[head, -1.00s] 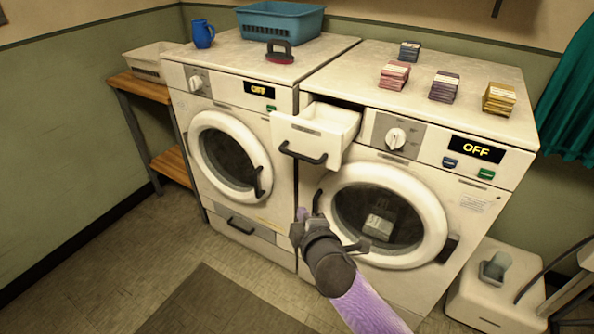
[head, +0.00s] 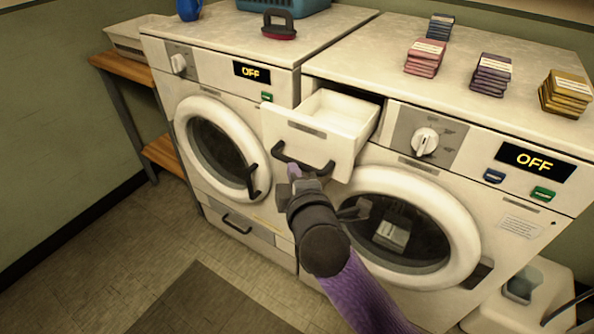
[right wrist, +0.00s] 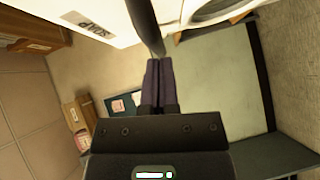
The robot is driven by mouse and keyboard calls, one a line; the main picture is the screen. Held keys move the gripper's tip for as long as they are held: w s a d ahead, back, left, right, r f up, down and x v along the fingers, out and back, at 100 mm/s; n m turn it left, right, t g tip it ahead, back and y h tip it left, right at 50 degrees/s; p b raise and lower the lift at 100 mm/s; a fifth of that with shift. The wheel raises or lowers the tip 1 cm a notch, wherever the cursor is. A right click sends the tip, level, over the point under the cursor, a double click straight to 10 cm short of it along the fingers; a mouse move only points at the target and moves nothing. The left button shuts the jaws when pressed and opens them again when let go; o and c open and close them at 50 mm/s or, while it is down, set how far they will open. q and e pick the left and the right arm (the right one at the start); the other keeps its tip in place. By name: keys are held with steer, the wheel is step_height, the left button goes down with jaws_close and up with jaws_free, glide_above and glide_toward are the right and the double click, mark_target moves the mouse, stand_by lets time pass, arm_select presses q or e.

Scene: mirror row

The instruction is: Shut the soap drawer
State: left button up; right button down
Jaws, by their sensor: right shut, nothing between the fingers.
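The soap drawer (head: 310,134) is a white box pulled out of the right washing machine (head: 455,170), open at the top and empty as far as I see. Its dark bar handle (head: 301,160) is on the front. In the right wrist view the drawer front with its label (right wrist: 95,27) and the handle (right wrist: 143,25) show at the top. My right gripper (head: 296,174) is shut and empty, with its fingertips at the handle's lower edge. Whether they touch it I cannot tell. It also shows in the right wrist view (right wrist: 160,68). My left gripper is out of view.
A left machine (head: 218,150) stands beside the right one. The right machine's round door (head: 452,225) is just below the drawer, near my arm. Stacks of pink (head: 425,58), purple (head: 490,75) and yellow (head: 565,93) items lie on top. The floor in front is clear.

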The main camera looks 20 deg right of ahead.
mark_target(321, 153)
steer(key=w+d, duration=0.1)
steer(key=d, duration=0.1)
steer(key=w+d+p, duration=0.1)
steer(key=w+d, duration=0.1)
steer(key=w+d+p, duration=0.1)
steer(key=w+d, duration=0.1)
steer(key=shift+d+r, duration=0.15)
steer(key=shift+d, duration=0.05)
steer(key=w+d, duration=0.4)
steer(key=d, duration=0.1)
steer(key=shift+w+d, duration=0.15)
steer(key=shift+d, duration=0.25)
arm_select(q)
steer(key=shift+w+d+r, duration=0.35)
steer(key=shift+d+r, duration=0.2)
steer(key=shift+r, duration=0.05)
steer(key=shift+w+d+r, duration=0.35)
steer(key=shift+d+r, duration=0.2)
steer(key=shift+p, duration=0.3)
arm_select(e)
steer(key=shift+r, duration=0.1)
